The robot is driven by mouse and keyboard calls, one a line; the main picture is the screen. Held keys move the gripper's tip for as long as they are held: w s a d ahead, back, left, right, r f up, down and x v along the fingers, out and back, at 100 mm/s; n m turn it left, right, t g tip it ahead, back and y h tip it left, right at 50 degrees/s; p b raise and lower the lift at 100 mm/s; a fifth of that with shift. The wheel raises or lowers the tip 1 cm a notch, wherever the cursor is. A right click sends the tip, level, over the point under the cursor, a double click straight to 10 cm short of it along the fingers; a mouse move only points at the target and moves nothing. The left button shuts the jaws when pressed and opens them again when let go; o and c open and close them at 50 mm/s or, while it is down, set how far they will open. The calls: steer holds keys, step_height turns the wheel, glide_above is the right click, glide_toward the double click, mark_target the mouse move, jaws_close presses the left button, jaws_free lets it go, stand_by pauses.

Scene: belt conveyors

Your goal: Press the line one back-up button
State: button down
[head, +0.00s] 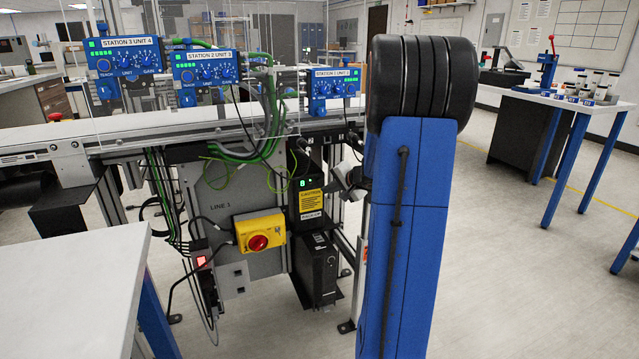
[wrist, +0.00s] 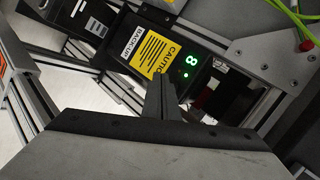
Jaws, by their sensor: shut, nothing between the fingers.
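A black box (head: 305,172) with a green lit digit and a yellow caution label hangs under the conveyor, beside the grey LINE 1 panel (head: 221,220). The box (wrist: 208,83) also shows in the wrist view, turned, with its yellow label (wrist: 156,54) and a white label (wrist: 124,48) that seems to read BACK-UP. I cannot make out the back-up button itself. My gripper (wrist: 165,82) is shut and empty, its fingertips in front of the box by the yellow label. Whether they touch it is unclear. In the head view my gripper (head: 345,183) is right of the box, partly hidden by my arm.
A yellow box with a red knob (head: 258,242) is on the LINE 1 panel. A lower black unit (head: 318,268) stands below. Green cables (head: 270,110) and metal frame posts surround the box. A white table (head: 70,285) is at front left; open floor lies right.

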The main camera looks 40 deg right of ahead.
steer(key=shift+s+a, duration=0.3)
steer(key=shift+s, duration=0.65)
steer(key=s+a+r+n+g+y, duration=0.1)
steer(key=s+a+r+n, duration=0.15)
steer(key=a, duration=0.75)
steer(key=s+a+r+n+g+y, duration=0.1)
steer(key=s+a+n+y, duration=0.2)
steer(key=a, duration=0.6)
steer(key=s+a+r+n+g, duration=0.1)
steer(key=s+a+r+n, duration=0.2)
steer(key=a, duration=0.7)
steer(key=s+a+f+n+g, duration=0.1)
steer(key=s+a+n+g, duration=0.2)
steer(key=s+a, duration=0.65)
steer(key=s+d+f+n+h, duration=0.1)
steer(key=s+f+n+h, duration=0.1)
steer(key=s, duration=1.3)
steer(key=shift+d+n+h, duration=0.15)
steer(key=shift+n+h, duration=0.6)
steer(key=shift+h, duration=0.15)
